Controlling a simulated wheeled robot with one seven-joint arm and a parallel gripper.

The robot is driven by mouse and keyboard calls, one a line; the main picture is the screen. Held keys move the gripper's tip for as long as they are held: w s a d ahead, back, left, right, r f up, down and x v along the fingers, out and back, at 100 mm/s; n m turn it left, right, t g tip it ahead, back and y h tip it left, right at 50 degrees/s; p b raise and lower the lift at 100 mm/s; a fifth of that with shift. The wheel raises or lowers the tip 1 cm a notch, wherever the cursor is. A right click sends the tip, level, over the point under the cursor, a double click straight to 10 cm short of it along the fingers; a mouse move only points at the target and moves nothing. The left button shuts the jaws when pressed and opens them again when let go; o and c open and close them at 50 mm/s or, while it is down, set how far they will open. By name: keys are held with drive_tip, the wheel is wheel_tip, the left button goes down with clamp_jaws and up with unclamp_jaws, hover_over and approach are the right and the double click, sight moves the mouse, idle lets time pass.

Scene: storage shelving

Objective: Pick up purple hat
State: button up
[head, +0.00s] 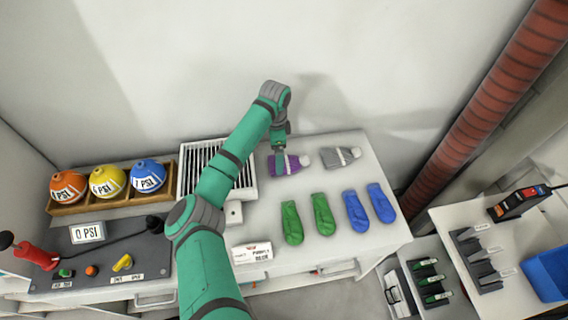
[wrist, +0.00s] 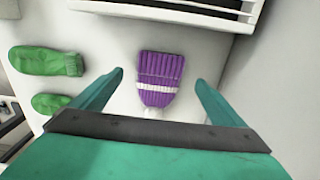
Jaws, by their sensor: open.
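The purple hat (head: 294,162) lies on the white cabinet top near the wall, with a white stripe and a pale pompom. In the wrist view the purple hat (wrist: 160,77) lies between and ahead of my two open fingers, with clear space on both sides. My gripper (head: 279,146) is over the hat's left part in the head view and hides some of it. My gripper (wrist: 160,80) is open and empty in the wrist view. I cannot tell the exact height of the fingertips above the hat.
A grey hat (head: 340,157) lies right of the purple one. Green mittens (head: 323,214) and blue mittens (head: 355,211) lie in front. A slatted white tray (head: 187,183) stands left. A wooden rack (head: 122,201) holds coloured balls. A red pipe (head: 480,118) stands right.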

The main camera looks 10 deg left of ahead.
sight(289, 162)
drive_tip(key=shift+f, duration=2.65)
drive_tip(key=shift+c, duration=0.4)
drive_tip(key=c, duration=1.1)
drive_tip(key=shift+o, duration=0.2)
